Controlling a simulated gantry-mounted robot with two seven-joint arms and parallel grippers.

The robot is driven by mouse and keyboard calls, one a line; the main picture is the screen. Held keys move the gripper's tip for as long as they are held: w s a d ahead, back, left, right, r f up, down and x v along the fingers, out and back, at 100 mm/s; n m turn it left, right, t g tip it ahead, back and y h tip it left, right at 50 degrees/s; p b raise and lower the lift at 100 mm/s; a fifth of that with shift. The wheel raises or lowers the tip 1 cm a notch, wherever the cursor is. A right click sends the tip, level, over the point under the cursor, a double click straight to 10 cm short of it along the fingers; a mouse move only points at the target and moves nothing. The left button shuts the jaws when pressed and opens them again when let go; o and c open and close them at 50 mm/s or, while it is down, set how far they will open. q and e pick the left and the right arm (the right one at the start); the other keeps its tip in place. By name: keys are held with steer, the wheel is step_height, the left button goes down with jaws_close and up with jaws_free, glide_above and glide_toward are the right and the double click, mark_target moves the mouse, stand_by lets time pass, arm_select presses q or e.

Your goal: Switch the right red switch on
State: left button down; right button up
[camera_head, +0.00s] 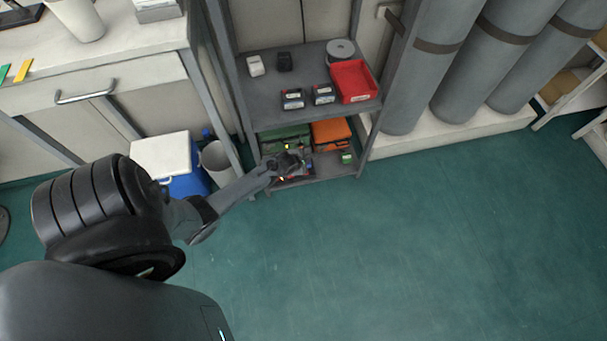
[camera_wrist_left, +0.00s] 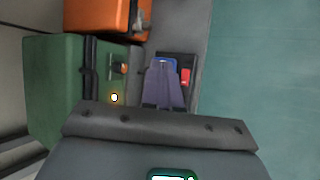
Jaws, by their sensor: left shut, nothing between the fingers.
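My left gripper (camera_head: 288,161) reaches into the low level of the grey shelf, and its arm hides part of what lies there. In the left wrist view the left gripper (camera_wrist_left: 163,68) is shut and empty, in front of a small dark panel (camera_wrist_left: 189,60). A red switch (camera_wrist_left: 185,77) shows just right of the fingertips on this panel. A blue part (camera_wrist_left: 168,62) shows behind the fingertips, partly covered. Whether the fingers touch the panel, and which way the red switch is set, I cannot tell. Any other red switch is hidden. My right gripper is not in view.
A green case (camera_wrist_left: 60,85) and an orange case (camera_wrist_left: 100,17) lie beside the panel. The upper shelf level holds a red tray (camera_head: 352,80) and small boxes. A white bin (camera_head: 217,162) stands left of the shelf. The green floor (camera_head: 420,240) in front is clear.

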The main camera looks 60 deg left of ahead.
arm_select(q)
steer(key=f+b, duration=0.5)
steer(key=shift+s+a+f, duration=0.15)
steer(key=shift+s+f, duration=0.05)
steer(key=shift+s, duration=0.15)
steer(key=shift+f+p, duration=0.15)
steer(key=shift+p, duration=0.15)
steer(key=shift+s+f, duration=0.1)
steer(key=shift+f, duration=0.8)
stand_by(0.6)
steer(key=shift+f, duration=0.2)
